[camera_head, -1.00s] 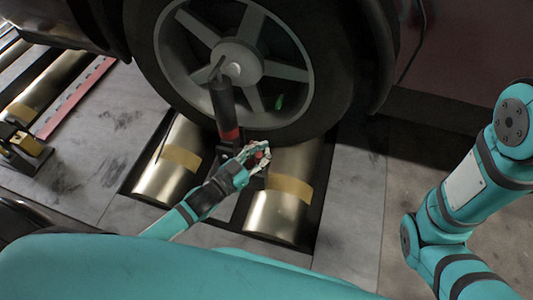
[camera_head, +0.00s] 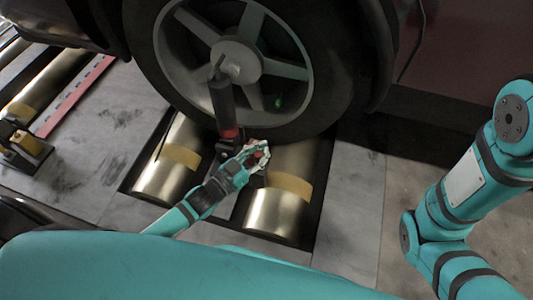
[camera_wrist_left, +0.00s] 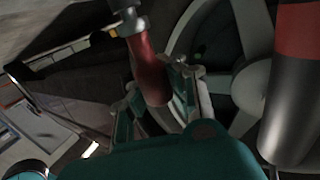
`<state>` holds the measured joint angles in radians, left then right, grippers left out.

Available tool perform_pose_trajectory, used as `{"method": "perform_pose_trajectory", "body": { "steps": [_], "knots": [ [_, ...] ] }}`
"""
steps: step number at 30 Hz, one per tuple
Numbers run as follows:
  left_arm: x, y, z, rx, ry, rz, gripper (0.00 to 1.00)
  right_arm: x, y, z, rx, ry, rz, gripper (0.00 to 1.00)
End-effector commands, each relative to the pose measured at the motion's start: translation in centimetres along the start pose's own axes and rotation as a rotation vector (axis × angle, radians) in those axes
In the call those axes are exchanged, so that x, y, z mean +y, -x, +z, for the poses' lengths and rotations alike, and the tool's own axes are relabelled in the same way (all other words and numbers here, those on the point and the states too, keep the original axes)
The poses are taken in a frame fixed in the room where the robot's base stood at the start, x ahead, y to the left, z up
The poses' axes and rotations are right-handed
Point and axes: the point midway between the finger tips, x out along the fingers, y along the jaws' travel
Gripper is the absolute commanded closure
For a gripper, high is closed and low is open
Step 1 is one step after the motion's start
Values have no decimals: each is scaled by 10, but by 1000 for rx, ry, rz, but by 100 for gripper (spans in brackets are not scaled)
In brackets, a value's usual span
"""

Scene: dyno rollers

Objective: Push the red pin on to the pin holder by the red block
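The red pin (camera_wrist_left: 148,70) shows in the left wrist view as a red handle with a metal end, tilted between my left gripper's two fingers (camera_wrist_left: 157,98). The fingers lie against both sides of the handle. In the head view my left gripper (camera_head: 260,153) is low in front of the tyre, between the two rollers, with a little red at its fingertips. A dark upright cylinder with a red band (camera_head: 230,132) stands just left of it and fills the right of the wrist view (camera_wrist_left: 295,90). I cannot clearly make out the pin holder or a separate red block.
A car wheel (camera_head: 237,62) rests on two brass rollers (camera_head: 275,213) behind my left gripper. A yellow and black fitting (camera_head: 25,145) and a red strip (camera_head: 75,96) are at the left. Grey floor plates (camera_head: 95,140) are clear. My right arm is at the right.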

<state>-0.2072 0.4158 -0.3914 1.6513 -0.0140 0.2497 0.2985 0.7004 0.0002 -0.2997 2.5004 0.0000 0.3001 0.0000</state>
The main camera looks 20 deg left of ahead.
Motion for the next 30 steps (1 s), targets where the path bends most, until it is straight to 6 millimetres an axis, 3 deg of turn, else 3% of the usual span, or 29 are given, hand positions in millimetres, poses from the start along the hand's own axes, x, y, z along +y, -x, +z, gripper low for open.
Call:
{"method": "perform_pose_trajectory", "body": {
  "steps": [8, 16, 25, 30],
  "knots": [
    [0, 0, 5, 1, 0, 0, 100, -1, 2, -1, -1, -1, 0, 49],
    [0, 0, 5, 1, 0, 0, 65, 0, 2, 0, -1, 0, 0, 49],
    [0, 2, 5, 0, 0, 1, 65, 0, 2, 1, -3, -1, 3, 49],
    [3, 18, 6, -2, 0, 6, 65, 0, 2, 0, -2, -1, 2, 49]
  ]
}}
